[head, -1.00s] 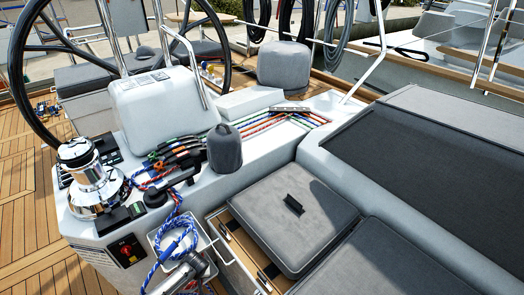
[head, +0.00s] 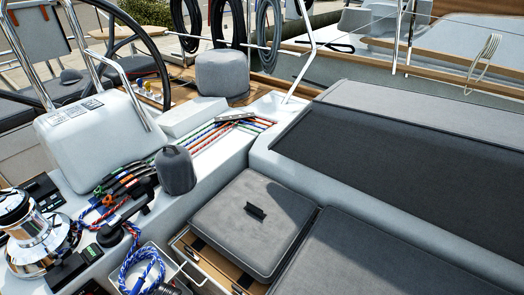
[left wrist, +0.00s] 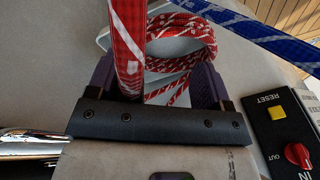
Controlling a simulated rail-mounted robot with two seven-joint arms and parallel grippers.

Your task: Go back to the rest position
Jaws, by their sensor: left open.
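My left gripper (left wrist: 155,72) shows in the left wrist view, its dark purple fingers spread apart on either side. A red-and-white rope (left wrist: 185,48) passes between and beyond the fingers; I cannot tell whether it touches them. It lies coiled over a pale bin. In the head view only a dark part at the bottom edge, by the open bin (head: 183,262), may belong to my left arm. My right gripper is in neither view.
A blue-and-white rope (head: 140,268) hangs in the bin. A chrome winch (head: 38,240), a grey covered winch (head: 175,170) and a control panel (left wrist: 285,135) stand close by. A grey cushion (head: 252,222) with a black handle lies right of the bin.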

